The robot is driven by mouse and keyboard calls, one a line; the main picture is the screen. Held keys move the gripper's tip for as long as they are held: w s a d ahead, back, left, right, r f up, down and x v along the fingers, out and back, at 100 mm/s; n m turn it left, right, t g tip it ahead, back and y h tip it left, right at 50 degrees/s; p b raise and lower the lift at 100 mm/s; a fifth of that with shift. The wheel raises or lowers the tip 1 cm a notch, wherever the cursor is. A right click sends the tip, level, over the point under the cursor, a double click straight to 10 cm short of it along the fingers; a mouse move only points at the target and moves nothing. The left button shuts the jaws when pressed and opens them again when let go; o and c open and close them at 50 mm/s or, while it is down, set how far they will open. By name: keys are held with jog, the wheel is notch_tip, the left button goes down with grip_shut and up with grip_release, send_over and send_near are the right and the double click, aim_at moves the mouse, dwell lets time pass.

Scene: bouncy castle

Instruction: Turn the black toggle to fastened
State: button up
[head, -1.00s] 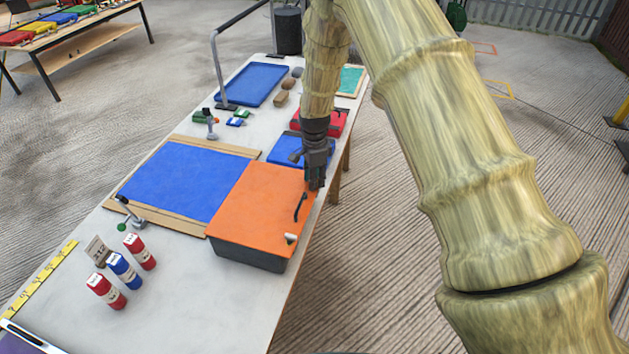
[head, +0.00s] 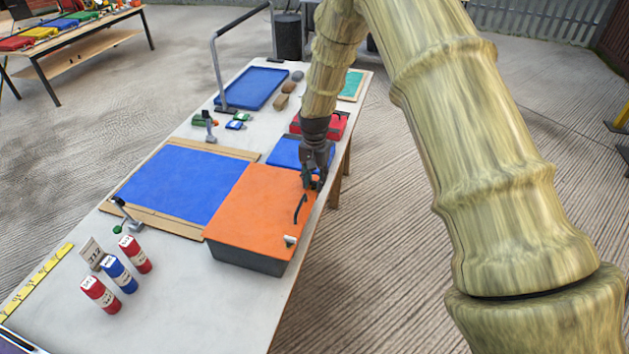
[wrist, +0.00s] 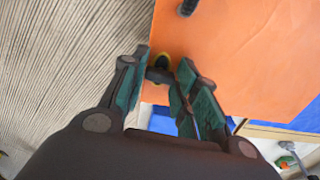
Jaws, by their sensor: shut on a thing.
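The orange-topped box (head: 255,205) with dark sides stands at the table's right edge. The black toggle (wrist: 161,68), a small dark piece with a yellow part beside it, is at the edge of the orange top in the wrist view. My gripper (head: 312,187) reaches down at the far right corner of this box. In the wrist view my gripper (wrist: 160,75) has its fingertips on either side of the toggle and is shut on it. The fingers hide part of the toggle, and its exact angle is hard to tell. In the head view the gripper hides it.
A black handle (head: 299,209) and a small pale fitting (head: 290,241) are on the orange top near the gripper. A blue panel (head: 180,183) lies left, a blue box (head: 292,151) and red box (head: 334,126) behind. Open floor lies right of the table.

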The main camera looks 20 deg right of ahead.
aim_at(315, 181)
jog(key=shift+n, duration=0.6)
jog(key=o, duration=1)
notch_tip(315, 181, up, 12)
dwell(0.5)
